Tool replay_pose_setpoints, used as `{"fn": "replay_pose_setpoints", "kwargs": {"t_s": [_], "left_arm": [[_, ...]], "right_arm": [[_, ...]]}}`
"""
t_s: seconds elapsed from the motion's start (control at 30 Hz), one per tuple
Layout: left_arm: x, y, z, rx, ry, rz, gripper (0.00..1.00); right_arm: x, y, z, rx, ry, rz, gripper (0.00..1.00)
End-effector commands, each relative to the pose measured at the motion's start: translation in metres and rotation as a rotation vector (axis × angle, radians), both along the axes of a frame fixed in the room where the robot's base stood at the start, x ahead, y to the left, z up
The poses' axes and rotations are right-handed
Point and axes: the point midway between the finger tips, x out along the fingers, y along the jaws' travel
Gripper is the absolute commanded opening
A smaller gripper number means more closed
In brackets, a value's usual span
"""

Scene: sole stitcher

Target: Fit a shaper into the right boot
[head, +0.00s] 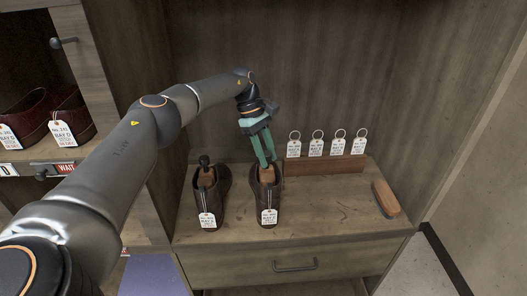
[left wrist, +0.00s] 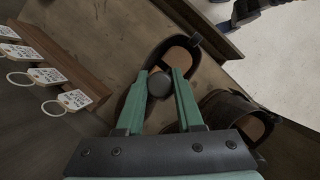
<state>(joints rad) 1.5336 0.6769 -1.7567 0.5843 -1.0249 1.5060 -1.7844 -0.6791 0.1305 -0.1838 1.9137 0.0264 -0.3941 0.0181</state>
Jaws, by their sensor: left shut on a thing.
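The right boot (head: 269,198), dark brown with a white tag, stands upright on the wooden shelf top. My left gripper (head: 268,163), with green fingers, points down into its opening. In the left wrist view, the gripper (left wrist: 162,80) is shut on the round dark knob of a shaper (left wrist: 160,85). The knob lies at the boot's opening, with tan material showing around it; how deep the shaper sits I cannot tell. The left boot (head: 208,205) stands beside it, with a dark-knobbed shaper (head: 205,166) in its opening. My right gripper is not in view.
A wooden rack (head: 325,165) with several ringed tags stands behind the boots. A brown brush (head: 386,198) lies at the right. A drawer handle (head: 295,267) is below the front edge. Tagged shoes (head: 70,110) sit in the left cabinet.

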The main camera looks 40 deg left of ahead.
Motion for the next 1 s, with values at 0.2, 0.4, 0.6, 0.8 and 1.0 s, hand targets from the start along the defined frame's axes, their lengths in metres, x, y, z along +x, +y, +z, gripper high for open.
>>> {"fn": "replay_pose_setpoints", "kwargs": {"t_s": [0.2, 0.4, 0.6, 0.8, 1.0], "left_arm": [[-0.0001, -0.0031, -0.0026, -0.003, 0.003, -0.002, 0.00], [-0.0001, -0.0032, -0.0023, -0.003, 0.003, -0.002, 0.00], [0.0000, -0.0029, -0.0023, -0.003, 0.002, -0.002, 0.57], [0.0000, -0.0024, -0.0022, -0.002, 0.002, -0.002, 0.71], [0.0002, -0.0014, -0.0013, -0.001, 0.001, 0.000, 0.71]], "right_arm": [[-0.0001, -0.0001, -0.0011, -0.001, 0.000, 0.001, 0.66], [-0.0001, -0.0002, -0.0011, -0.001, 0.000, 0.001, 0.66], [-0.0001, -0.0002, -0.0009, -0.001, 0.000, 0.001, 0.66], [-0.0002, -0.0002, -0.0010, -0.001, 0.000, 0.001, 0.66], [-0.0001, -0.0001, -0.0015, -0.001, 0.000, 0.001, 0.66]]}}
